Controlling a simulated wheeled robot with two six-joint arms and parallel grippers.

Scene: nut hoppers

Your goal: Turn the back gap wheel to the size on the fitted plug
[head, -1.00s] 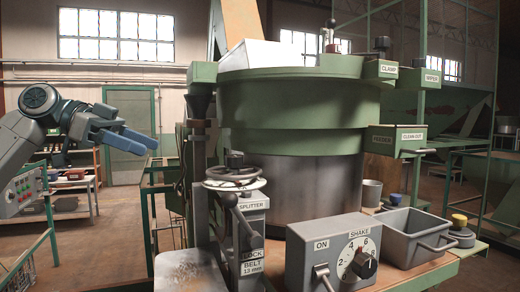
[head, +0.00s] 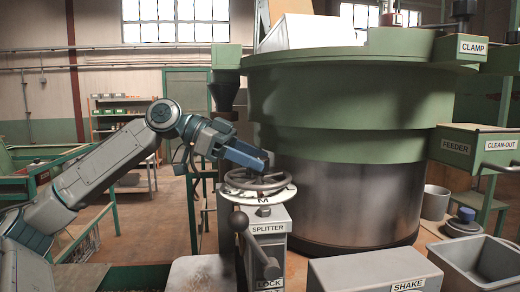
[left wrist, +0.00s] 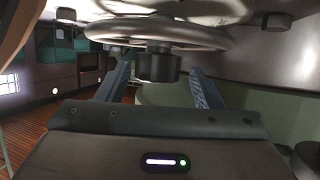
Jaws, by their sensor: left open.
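A grey spoked handwheel (head: 240,184) sits over a white marked dial (head: 280,197) on top of the post labelled SPLITTER (head: 267,229). I cannot tell from its labels whether it is the back gap wheel. My left gripper (head: 254,157) is open, just above the wheel's rim, and hides part of its top. In the left wrist view, a handwheel rim (left wrist: 190,37) crosses the top. A dark round hub (left wrist: 157,66) shows between the spread fingers of the gripper (left wrist: 159,78); I cannot tell if they touch it. I cannot make out a fitted plug. My right gripper is out of view.
A large green and steel bowl (head: 345,100) stands close behind the wheel. A lever with a dark ball (head: 239,221) stands in front of the post. The SHAKE box (head: 370,272) and a grey bin (head: 470,262) are at the right. Free floor lies at the left.

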